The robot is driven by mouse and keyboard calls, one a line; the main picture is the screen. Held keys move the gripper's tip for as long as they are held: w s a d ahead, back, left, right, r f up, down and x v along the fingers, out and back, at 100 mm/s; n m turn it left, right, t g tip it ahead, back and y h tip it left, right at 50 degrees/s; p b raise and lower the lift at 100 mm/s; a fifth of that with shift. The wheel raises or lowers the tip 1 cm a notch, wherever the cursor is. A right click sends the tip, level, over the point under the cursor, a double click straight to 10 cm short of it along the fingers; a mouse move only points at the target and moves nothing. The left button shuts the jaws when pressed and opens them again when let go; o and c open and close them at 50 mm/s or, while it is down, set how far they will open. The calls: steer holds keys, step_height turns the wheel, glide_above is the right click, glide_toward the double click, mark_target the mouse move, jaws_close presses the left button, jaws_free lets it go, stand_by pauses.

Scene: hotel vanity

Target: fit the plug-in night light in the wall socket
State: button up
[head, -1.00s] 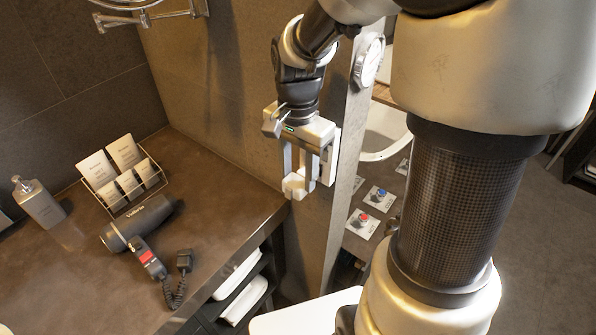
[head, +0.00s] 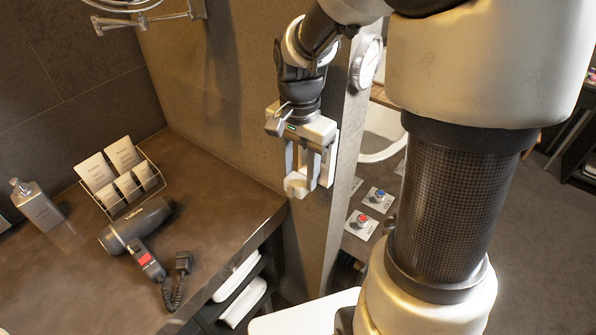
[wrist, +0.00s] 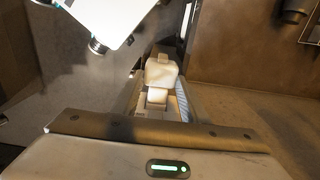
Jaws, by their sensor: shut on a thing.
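The night light (head: 296,185) is a small white block held at the fingertips of my gripper (head: 306,182). In the wrist view the pale night light (wrist: 161,71) sticks out beyond the fingers of my gripper (wrist: 158,98). My gripper points down beside the brown wall, above the counter's right end. A white plate (head: 333,160) shows just behind and to the right of the fingers. It may be the wall socket, but its face and any holes are hidden from me. I cannot tell whether the night light touches the wall.
The dark counter (head: 225,205) carries a hair dryer (head: 137,224) with a coiled cord, a wire rack of cards (head: 122,178) and a soap bottle (head: 38,206). Folded towels (head: 240,285) lie on shelves below. Plates with red and blue knobs (head: 362,222) are to the right.

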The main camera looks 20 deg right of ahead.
mark_target(303, 173)
steer(key=shift+w+d, duration=0.35)
steer(key=shift+d, duration=0.15)
steer(key=o, duration=1.1)
steer(key=shift+r, duration=0.1)
step_height(303, 173, up, 17)
steer(key=shift+r+p, duration=0.15)
steer(key=shift+p, duration=0.3)
